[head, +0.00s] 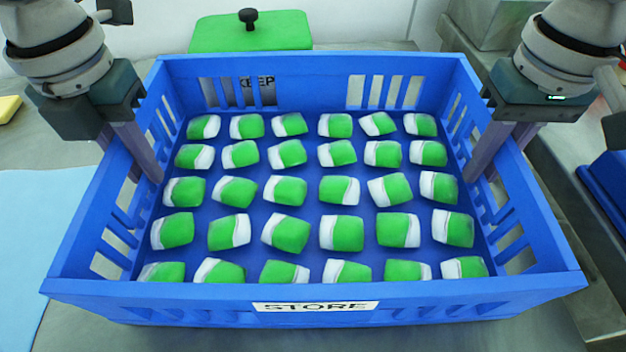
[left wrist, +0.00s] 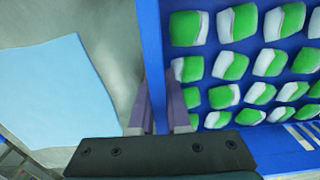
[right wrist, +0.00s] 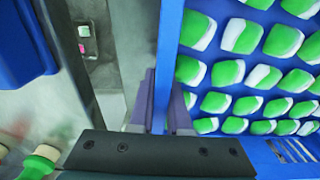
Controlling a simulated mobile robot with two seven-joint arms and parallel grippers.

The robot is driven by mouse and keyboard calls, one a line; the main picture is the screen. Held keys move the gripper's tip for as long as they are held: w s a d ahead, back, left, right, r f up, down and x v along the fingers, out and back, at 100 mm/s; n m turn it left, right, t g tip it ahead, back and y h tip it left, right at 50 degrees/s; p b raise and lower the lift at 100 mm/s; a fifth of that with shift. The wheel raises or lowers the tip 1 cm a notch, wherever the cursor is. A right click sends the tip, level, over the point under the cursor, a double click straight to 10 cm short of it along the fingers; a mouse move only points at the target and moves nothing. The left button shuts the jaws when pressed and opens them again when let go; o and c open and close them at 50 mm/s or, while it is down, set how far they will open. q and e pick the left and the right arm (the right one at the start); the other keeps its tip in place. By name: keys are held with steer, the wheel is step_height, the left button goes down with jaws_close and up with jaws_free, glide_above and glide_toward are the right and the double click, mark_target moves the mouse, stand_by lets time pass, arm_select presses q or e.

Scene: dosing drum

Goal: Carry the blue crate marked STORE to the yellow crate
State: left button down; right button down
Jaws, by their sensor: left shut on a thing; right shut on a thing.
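The blue crate (head: 330,292) marked STORE fills the middle of the head view, its label on the near wall. Several rows of green and white packets (head: 342,232) lie inside it. My left gripper (head: 145,170) is shut on the crate's left side wall, one finger outside and one inside; the left wrist view shows the wall (left wrist: 152,60) between the fingers. My right gripper (head: 485,170) is shut on the right side wall in the same way, and the right wrist view shows that wall (right wrist: 166,60) between its fingers. I see no crate that is clearly yellow.
A green lid (head: 250,35) with a black knob lies behind the crate, near a KEEP label (head: 257,85) seen through the far wall slots. A light blue sheet (head: 35,235) lies at left, with a yellow item (head: 9,108) beyond it. Another blue object (head: 608,180) is at far right.

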arm_select(q)
steer(key=shift+r, duration=0.15)
arm_select(e)
steer(key=shift+r, duration=0.15)
